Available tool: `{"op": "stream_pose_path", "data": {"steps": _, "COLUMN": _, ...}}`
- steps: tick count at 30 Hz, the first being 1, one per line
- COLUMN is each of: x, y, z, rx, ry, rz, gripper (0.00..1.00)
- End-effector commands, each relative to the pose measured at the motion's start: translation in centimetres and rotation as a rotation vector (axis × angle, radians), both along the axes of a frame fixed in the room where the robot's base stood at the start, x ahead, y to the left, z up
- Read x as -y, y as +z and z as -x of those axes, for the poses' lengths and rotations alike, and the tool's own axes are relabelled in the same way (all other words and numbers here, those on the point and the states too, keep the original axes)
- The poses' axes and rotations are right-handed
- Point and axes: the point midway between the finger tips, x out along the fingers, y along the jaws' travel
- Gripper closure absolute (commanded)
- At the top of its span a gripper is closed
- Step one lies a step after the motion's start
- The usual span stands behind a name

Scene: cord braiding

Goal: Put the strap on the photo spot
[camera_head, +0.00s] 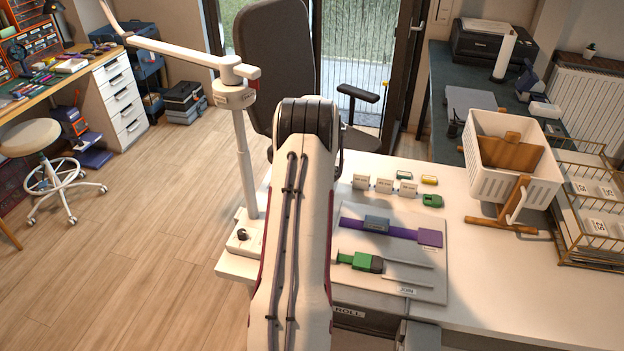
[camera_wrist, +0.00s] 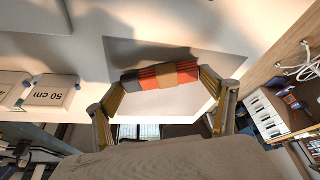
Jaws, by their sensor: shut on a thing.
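In the wrist view, my gripper (camera_wrist: 162,92) is shut on a short strap (camera_wrist: 160,78) banded in orange, red and grey, which spans between its two fingers. Behind the strap lies a flat light-grey sheet (camera_wrist: 122,50) on the white tabletop. The sheet may be the photo spot, but no label on it is readable. I cannot tell whether the strap touches it. In the head view, my arm hides the gripper, the held strap and that part of the table.
A grey board (camera_head: 425,292) carries a purple strip (camera_head: 405,232) and a green piece (camera_head: 357,261). Several labelled white blocks (camera_head: 384,186) stand behind it. A white basket (camera_head: 482,131) and wire rack (camera_head: 575,225) stand right; a lamp post (camera_head: 244,160) stands left. The front-right tabletop is clear.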

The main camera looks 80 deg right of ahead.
Motion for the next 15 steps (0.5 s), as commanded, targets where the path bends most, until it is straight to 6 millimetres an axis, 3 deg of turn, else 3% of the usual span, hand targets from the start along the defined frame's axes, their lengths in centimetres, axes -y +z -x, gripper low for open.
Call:
{"op": "stream_pose_path", "data": {"steps": 4, "x": 0.00, "y": -0.29, "z": 0.00, "rx": 0.000, "ry": 0.000, "rz": 0.000, "gripper": 0.39}}
{"op": "stream_pose_path", "data": {"steps": 5, "x": 0.00, "y": -0.29, "z": 0.00, "rx": 0.000, "ry": 0.000, "rz": 0.000, "gripper": 0.12}}
{"op": "stream_pose_path", "data": {"steps": 6, "x": 0.01, "y": -0.28, "z": 0.00, "rx": 0.000, "ry": 0.000, "rz": 0.000, "gripper": 0.02}}
{"op": "stream_pose_path", "data": {"steps": 15, "x": 0.00, "y": -0.26, "z": 0.00, "rx": 0.000, "ry": 0.000, "rz": 0.000, "gripper": 0.01}}
